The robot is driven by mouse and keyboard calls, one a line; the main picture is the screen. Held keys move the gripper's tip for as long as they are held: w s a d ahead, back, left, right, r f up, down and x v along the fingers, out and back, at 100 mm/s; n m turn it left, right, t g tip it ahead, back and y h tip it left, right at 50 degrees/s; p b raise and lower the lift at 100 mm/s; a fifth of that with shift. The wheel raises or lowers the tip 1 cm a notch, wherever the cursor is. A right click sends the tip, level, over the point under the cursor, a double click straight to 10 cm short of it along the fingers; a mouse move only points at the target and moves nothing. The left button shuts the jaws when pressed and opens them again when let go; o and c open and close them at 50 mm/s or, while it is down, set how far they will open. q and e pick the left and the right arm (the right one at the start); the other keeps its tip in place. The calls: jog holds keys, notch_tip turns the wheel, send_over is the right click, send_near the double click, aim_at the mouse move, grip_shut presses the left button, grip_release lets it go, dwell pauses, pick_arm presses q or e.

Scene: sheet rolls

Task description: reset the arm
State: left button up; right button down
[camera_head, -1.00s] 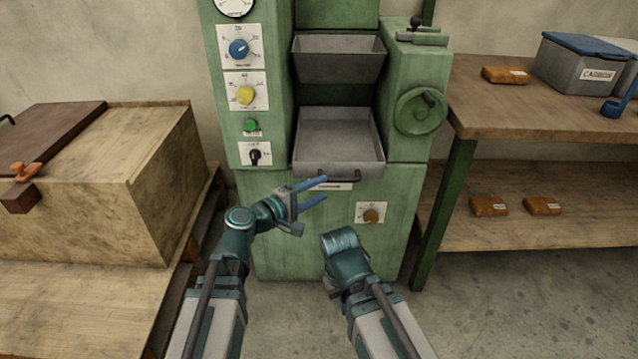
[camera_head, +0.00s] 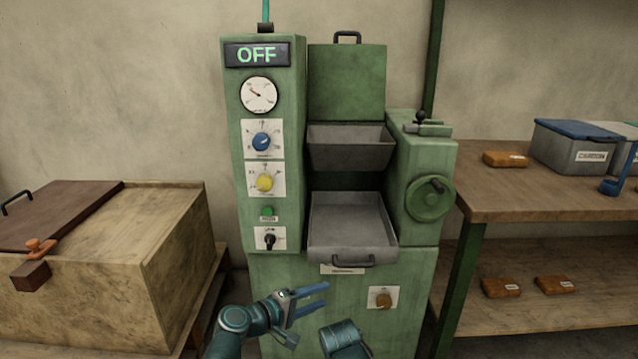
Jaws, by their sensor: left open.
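My left gripper (camera_head: 308,303) is in front of the lower front of the green machine (camera_head: 283,277). Its two blue fingers are apart, point to the right, and hold nothing between them. My right arm shows only as a rounded teal link (camera_head: 343,339) at the bottom edge, to the right of the left gripper. Its gripper cannot be made out. The machine's grey lower tray (camera_head: 352,222) is above the left gripper, and the two look apart.
A wooden box (camera_head: 150,260) stands left. A shelf table (camera_head: 540,197) with orange-brown packets (camera_head: 505,159) and a grey bin (camera_head: 571,155) stands right.

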pick_arm(q)
jog(key=s+a+f+m+g+y, duration=0.2)
jog(key=f+m, duration=0.1)
jog(key=f, duration=0.2)
jog(key=s+a+f+m+g+y, duration=0.2)
jog(key=s+f+g, duration=0.1)
jog(key=f, duration=0.2)
jog(key=s+a+f+m+g+y, duration=0.2)
jog(key=s+a+f+y, duration=0.15)
jog(key=a, duration=0.25)
jog(key=s+a+f+m+g+y, duration=0.2)
jog(key=s+a+f+y, duration=0.15)
jog(key=a, duration=0.25)
jog(key=s+d+r+m+g+y+p, duration=0.1)
jog(key=s+d+m, duration=0.1)
jog(key=d, duration=0.3)
jog(key=s+d+r+m+y, duration=0.1)
jog(key=s+d, duration=0.2)
jog(key=d, duration=0.2)
notch_tip(320, 180, up, 38)
jog(key=p, duration=3.8)
jog(key=shift+d, duration=0.35)
pick_arm(e)
notch_tip(320, 180, up, 39)
pick_arm(q)
jog(key=shift+f, duration=0.15)
jog(key=shift+w, duration=0.15)
